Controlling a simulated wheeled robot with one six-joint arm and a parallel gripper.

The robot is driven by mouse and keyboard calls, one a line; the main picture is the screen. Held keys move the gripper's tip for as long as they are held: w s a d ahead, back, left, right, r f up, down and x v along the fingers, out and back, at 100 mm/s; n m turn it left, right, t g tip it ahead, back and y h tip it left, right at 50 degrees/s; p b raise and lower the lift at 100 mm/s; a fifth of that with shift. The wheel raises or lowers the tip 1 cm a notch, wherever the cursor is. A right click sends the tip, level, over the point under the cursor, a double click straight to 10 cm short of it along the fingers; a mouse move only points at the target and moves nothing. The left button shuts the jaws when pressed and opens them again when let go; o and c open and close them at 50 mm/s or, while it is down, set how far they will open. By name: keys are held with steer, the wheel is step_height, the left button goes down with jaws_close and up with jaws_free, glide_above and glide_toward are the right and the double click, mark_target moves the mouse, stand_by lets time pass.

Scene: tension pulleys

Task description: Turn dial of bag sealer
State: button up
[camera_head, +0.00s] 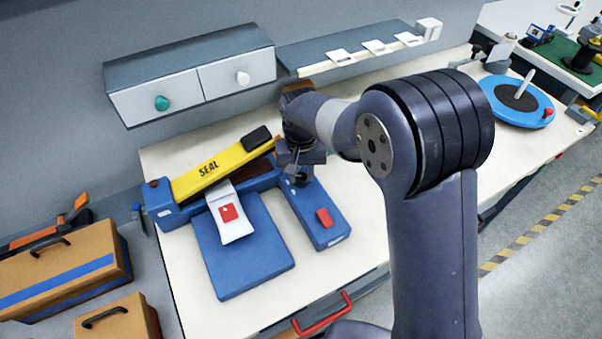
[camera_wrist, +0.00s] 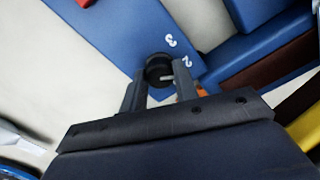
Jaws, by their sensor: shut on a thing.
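The bag sealer (camera_head: 246,258) is blue with a yellow lever arm (camera_head: 210,172) marked SEAL, raised at a tilt. A white bag with a red patch (camera_head: 230,213) lies under the arm and over the blue base. The black dial (camera_wrist: 158,68) sits on the sealer's blue side box (camera_wrist: 112,35), with white numbers 2 and 3 beside it. My gripper (camera_wrist: 160,86) is over the box with its fingers on either side of the dial, shut on it. In the head view the dial is hidden behind my gripper (camera_head: 299,172).
A red switch (camera_head: 325,218) is on the front of the side box. A grey drawer cabinet (camera_head: 192,75) and a shelf (camera_head: 345,47) are on the wall behind. Brown cases (camera_head: 65,270) stand at the left. A blue turntable (camera_head: 516,102) is at the far right; white tabletop between is mostly clear.

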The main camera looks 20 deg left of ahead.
mark_target(301, 176)
steer(key=n, duration=0.6)
steer(key=shift+b, duration=0.3)
steer(key=n, duration=0.6)
steer(key=shift+n, duration=0.3)
steer(key=o, duration=1)
step_height(301, 176, up, 11)
steer(key=shift+f+b, duration=0.1)
steer(key=shift+b, duration=0.4)
